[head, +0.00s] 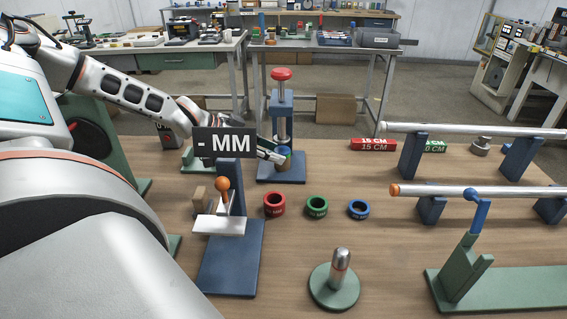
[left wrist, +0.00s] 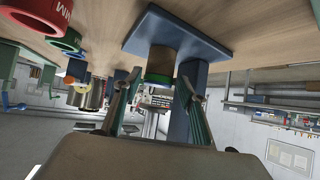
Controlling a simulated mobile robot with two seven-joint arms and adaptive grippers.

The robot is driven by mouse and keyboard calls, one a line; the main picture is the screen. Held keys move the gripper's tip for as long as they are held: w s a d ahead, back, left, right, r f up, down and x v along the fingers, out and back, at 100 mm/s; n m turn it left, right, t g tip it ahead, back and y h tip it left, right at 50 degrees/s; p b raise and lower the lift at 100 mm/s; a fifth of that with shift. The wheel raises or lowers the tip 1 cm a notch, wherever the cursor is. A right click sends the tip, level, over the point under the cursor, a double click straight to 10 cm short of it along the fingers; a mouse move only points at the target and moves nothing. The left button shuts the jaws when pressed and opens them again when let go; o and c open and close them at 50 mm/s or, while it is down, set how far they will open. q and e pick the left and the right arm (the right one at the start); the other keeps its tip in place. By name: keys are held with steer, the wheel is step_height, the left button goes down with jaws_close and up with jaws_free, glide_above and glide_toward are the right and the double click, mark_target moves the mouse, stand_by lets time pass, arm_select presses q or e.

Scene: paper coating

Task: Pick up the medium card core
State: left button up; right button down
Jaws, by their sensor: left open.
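A short brown core (left wrist: 161,62) with a green band stands on the base of the blue press (head: 282,118), which has a red knob. In the head view the core (head: 284,153) is partly hidden by my gripper. I cannot read a size on it. My left gripper (head: 276,154) is at the press; in the left wrist view its open fingers (left wrist: 160,92) reach toward the core, one on each side. I cannot tell whether they touch it. Red (head: 274,205), green (head: 317,207) and blue (head: 358,209) rings lie on the table. My right gripper is not in view.
A dark sign reading "- MM" (head: 224,142) tops a blue stand (head: 232,262) near my left arm. A green-based metal peg (head: 339,272) stands in front. Rollers on stands (head: 470,191) fill the right. Red (head: 373,144) and green (head: 434,146) length blocks lie behind.

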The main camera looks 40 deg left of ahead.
arm_select(q)
steer(key=x, duration=0.2)
steer(key=b+x, duration=0.1)
steer(key=x, duration=0.1)
steer(key=shift+s+f+b, duration=0.3)
steer(key=shift+w, duration=0.2)
steer(key=shift+r, duration=0.2)
steer(key=c, duration=0.9)
steer(key=shift+r, duration=0.1)
steer(key=shift+c, duration=0.2)
